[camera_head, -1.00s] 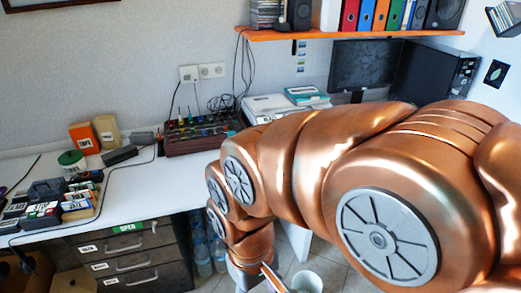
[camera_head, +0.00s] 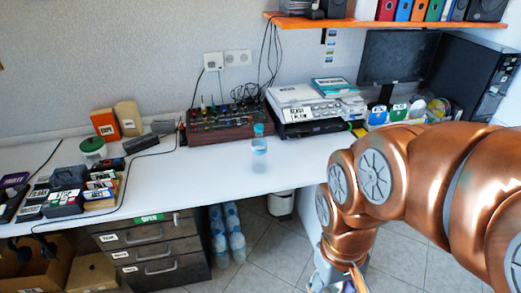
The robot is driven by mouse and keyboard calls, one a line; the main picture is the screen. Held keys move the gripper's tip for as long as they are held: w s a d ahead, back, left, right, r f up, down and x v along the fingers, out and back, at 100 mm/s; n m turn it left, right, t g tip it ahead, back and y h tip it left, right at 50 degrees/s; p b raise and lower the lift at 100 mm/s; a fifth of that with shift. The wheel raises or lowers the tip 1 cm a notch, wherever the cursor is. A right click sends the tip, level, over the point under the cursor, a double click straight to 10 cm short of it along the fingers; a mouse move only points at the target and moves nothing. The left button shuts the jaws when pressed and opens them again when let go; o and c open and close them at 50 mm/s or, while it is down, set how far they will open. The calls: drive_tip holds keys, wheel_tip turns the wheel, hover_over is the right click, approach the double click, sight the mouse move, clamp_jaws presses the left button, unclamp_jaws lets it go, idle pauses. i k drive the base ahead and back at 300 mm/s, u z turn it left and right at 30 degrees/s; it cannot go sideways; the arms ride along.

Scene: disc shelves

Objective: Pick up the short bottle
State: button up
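A small clear bottle with a teal cap (camera_head: 259,152) stands upright on the white desk (camera_head: 205,172), in front of the dark red rack. Several larger clear bottles (camera_head: 228,232) stand on the floor under the desk, beside the drawers. My copper arm fills the right side. My gripper (camera_head: 345,283) is at the bottom edge, below desk height and to the right of the small bottle, well apart from it. It is mostly cut off, so its fingers cannot be made out.
A dark red rack (camera_head: 228,128) and a grey-white device (camera_head: 315,104) stand at the back. Labelled boxes (camera_head: 68,190) and a green-lidded jar (camera_head: 93,151) are on the left. Drawers (camera_head: 155,250) are below. An orange shelf (camera_head: 350,24) hangs above. The desk around the small bottle is clear.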

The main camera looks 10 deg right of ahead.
sight(259, 143)
drive_tip(key=u, duration=3.8)
drive_tip(key=k, duration=1.65)
drive_tip(key=z, duration=1.25)
